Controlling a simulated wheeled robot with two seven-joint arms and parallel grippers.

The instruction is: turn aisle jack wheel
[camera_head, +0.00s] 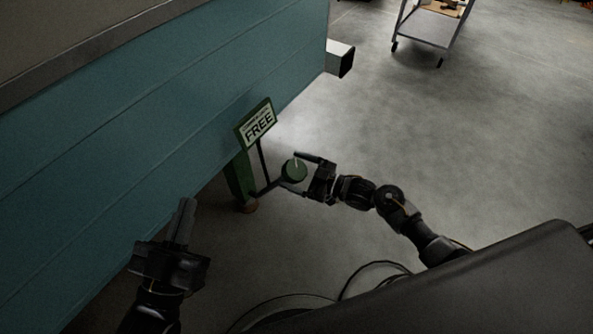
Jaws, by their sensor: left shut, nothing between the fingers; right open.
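The jack wheel (293,170) is a small green disc with a pale line on its face. It sits at the end of a dark arm beside a green jack post (240,177) under the teal camper side. My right gripper (296,172) is open, its fingers on either side of the wheel; I cannot tell whether they touch it. My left gripper (186,205) is shut and empty, near the camper's lower edge, to the left of the jack and apart from it.
A sign (257,124) reading "FREE" stands on a dark stem above the jack. The teal camper wall (150,130) fills the left. A box-ended beam (340,59) juts from its far end. A grey cart (428,27) stands at the back. The concrete floor right is clear.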

